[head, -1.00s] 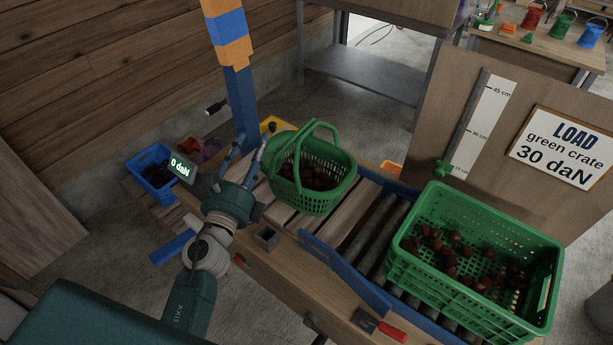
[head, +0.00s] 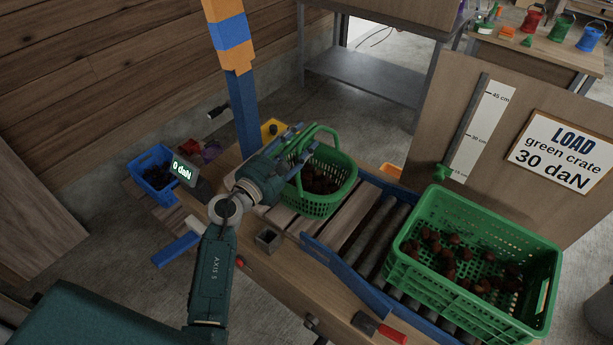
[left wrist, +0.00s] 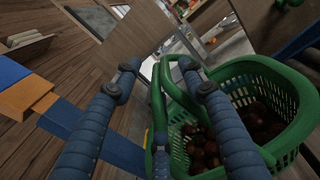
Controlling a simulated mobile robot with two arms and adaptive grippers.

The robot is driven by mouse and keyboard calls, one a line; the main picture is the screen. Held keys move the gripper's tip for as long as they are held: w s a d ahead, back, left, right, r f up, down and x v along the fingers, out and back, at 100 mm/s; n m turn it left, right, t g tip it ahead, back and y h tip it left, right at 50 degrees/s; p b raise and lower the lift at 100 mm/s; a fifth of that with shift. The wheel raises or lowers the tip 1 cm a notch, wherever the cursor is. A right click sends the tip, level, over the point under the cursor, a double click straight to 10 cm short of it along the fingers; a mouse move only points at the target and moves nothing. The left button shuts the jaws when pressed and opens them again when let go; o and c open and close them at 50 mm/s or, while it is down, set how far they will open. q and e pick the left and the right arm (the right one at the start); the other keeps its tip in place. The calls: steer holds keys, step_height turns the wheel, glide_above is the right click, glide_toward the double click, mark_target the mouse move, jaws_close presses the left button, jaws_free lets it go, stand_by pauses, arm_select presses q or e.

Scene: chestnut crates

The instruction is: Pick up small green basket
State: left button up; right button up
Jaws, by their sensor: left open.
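The small green basket (head: 325,204) stands on wooden slats at the left end of the roller conveyor, with brown chestnuts inside and its handle raised. My left gripper (head: 299,141) is at the left side of the basket, open, its fingers near the raised handle. In the left wrist view the basket (left wrist: 262,72) fills the right side, and its green handle (left wrist: 176,84) shows between the two open fingers of my left gripper (left wrist: 163,80). I cannot tell whether a finger touches the handle. My right gripper is not in view.
A large green crate (head: 398,275) with chestnuts stands on the rollers at the right. A blue crate (head: 158,182) is on the left. A blue and orange post (head: 243,110) rises behind my left arm. A display (head: 184,171) reads 0 daN.

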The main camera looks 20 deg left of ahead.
mark_target(307, 130)
arm_select(q)
steer(key=x, duration=0.2)
steer(key=shift+w+d, duration=0.1)
steer(key=shift+w, duration=0.3)
steer(key=shift+w+f, duration=0.1)
steer(key=shift+w, duration=0.25)
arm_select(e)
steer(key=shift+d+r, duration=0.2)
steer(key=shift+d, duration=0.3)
arm_select(q)
steer(key=shift+s, duration=0.1)
steer(key=shift+c, duration=0.5)
jaws_close()
steer(key=shift+r, duration=0.35)
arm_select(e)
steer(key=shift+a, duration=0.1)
